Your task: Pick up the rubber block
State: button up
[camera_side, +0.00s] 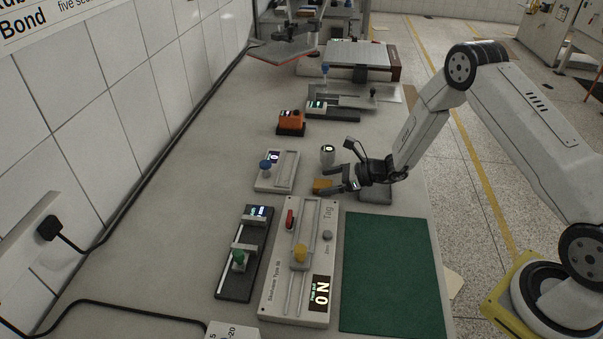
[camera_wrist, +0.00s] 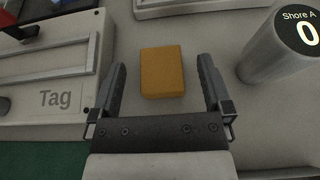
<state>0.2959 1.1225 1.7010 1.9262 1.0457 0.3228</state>
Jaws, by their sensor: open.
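The rubber block (camera_wrist: 162,71) is a small orange-yellow block lying flat on the grey bench. In the wrist view it sits between and slightly beyond the two fingers of my gripper (camera_wrist: 160,85), with a gap on each side. In the side view the block (camera_side: 321,185) shows beside the fingers of my gripper (camera_side: 340,182), partly hidden by them. My gripper is open and empty, low over the bench.
A Shore A gauge (camera_wrist: 283,45) with a round display stands close to the right finger in the wrist view. The tag tester (camera_side: 299,262) and a green mat (camera_side: 392,272) lie nearer the side camera. A small device with a blue knob (camera_side: 276,171) lies left of the block.

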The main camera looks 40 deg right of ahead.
aim_at(319, 184)
jog(key=shift+x, duration=1.75)
jog(key=c, duration=1.3)
